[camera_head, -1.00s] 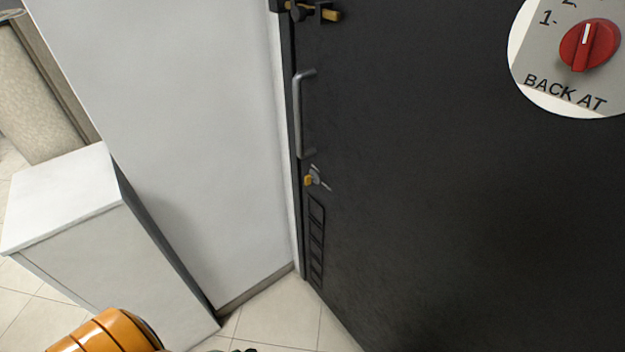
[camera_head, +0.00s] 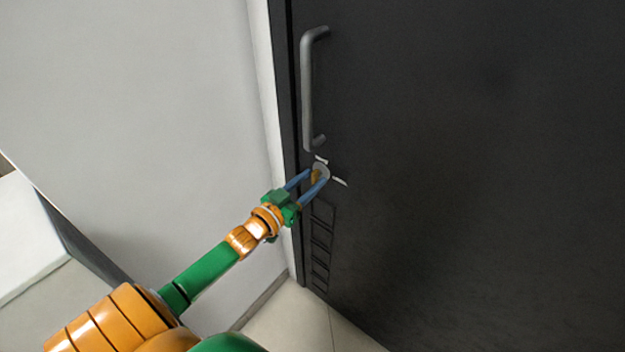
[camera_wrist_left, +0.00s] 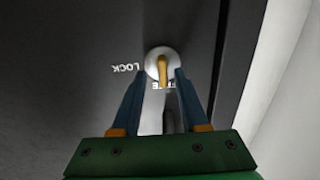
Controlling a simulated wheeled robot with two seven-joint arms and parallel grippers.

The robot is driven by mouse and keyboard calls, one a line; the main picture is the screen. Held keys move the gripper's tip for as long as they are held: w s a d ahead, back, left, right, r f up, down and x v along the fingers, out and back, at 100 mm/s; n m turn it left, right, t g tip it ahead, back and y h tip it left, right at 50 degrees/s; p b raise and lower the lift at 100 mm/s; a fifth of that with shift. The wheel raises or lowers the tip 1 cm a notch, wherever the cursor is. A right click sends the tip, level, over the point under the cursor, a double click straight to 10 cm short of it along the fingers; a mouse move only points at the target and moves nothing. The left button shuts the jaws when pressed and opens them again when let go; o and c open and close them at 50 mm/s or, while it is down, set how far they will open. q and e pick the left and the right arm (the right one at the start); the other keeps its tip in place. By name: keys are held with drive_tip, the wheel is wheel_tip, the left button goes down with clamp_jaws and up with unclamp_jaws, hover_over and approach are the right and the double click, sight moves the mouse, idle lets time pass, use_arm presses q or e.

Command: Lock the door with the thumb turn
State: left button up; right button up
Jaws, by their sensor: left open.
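The black door (camera_head: 450,200) fills the right of the head view. Its thumb turn is a yellow-tan lever (camera_head: 316,177) on a round silver plate, below the grey pull handle (camera_head: 310,90). In the left wrist view the lever (camera_wrist_left: 162,72) stands on the plate, its end by a partly hidden word. The word LOCK (camera_wrist_left: 128,68) appears upside down to the plate's left. My left gripper (camera_head: 316,174) is open, its blue fingers reaching the plate, one on each side of the lever. Contact cannot be told. My right gripper is not in view.
A white wall (camera_head: 150,110) meets the door frame on the left, close to my left arm. A white cabinet (camera_head: 30,240) stands at the left edge. Vent-like slots (camera_head: 320,245) lie below the lock. Tiled floor (camera_head: 295,320) shows at the bottom.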

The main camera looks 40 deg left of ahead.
use_arm(q)
drive_tip(key=shift+w+a+f, duration=0.1)
drive_tip(key=shift+w+a, duration=0.15)
drive_tip(key=shift+w, duration=0.15)
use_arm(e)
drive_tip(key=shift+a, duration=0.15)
use_arm(q)
drive_tip(key=shift+d, duration=0.1)
drive_tip(key=shift+c, duration=1.1)
clamp_jaws()
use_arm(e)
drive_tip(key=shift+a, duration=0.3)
